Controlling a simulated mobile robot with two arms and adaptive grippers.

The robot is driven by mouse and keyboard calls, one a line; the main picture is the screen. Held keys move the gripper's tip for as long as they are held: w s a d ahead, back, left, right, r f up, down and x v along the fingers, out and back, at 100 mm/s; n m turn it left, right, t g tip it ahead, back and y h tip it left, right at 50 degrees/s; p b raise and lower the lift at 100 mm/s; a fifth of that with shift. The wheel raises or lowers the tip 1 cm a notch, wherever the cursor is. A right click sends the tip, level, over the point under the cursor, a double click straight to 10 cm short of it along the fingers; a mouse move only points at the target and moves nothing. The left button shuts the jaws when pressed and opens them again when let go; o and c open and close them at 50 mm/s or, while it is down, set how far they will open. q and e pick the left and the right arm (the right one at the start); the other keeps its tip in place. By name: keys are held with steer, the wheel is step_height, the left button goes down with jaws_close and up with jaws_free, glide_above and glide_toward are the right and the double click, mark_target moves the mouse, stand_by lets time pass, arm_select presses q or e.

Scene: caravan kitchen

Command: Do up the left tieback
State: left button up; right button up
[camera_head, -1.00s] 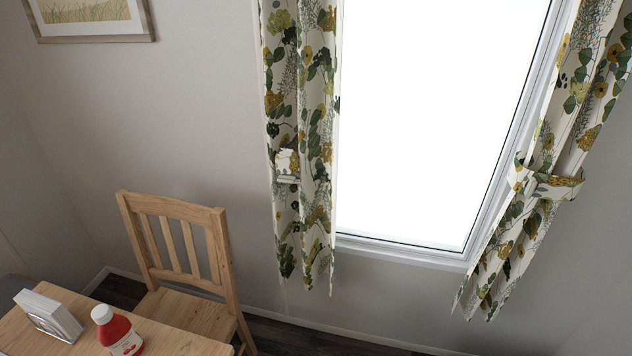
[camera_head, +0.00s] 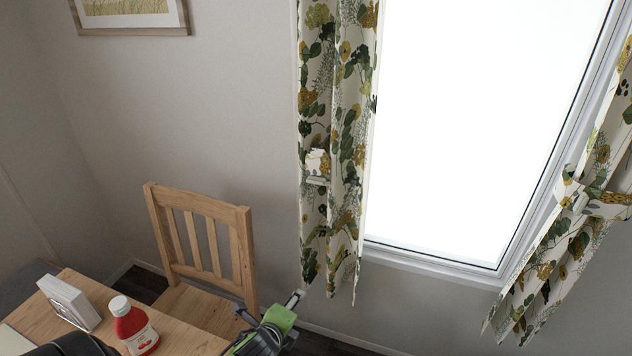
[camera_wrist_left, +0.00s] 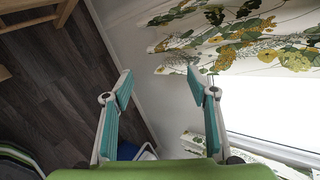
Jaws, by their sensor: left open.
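The left curtain (camera_head: 337,130), white with green and yellow flowers, hangs straight and loose at the window's left side. The left tieback (camera_head: 317,166) shows as a small pale patterned piece at its left edge, not wrapped around the cloth. My left gripper (camera_head: 270,306) is below the curtain's hem, near the chair, open and empty. In the left wrist view the open fingers (camera_wrist_left: 160,80) point toward floor and wall, with the flowered cloth (camera_wrist_left: 235,40) to their upper right, apart from them. My right gripper is not in view.
The right curtain (camera_head: 560,250) is gathered by its tieback (camera_head: 600,200). A wooden chair (camera_head: 205,240) stands left of my gripper. The table (camera_head: 185,342) holds a red bottle (camera_head: 135,325) and a white boxlike object (camera_head: 70,302). The wall between chair and curtain is clear.

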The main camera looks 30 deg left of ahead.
arm_select(q)
steer(key=w+a+r+m+t, duration=0.2)
steer(key=w+r+m, duration=0.1)
steer(key=r, duration=0.3)
steer(key=w+a+r+m+t, duration=0.1)
steer(key=w+r+m, duration=0.1)
steer(key=r+m, duration=0.3)
steer(key=m+t+y, duration=0.1)
steer(key=m+t, duration=0.3)
steer(key=m, duration=0.3)
glide_toward(314, 181)
steer(key=p+x, duration=0.1)
steer(key=x, duration=1)
steer(key=shift+f, duration=0.1)
steer(key=shift+d, duration=0.1)
jaws_close()
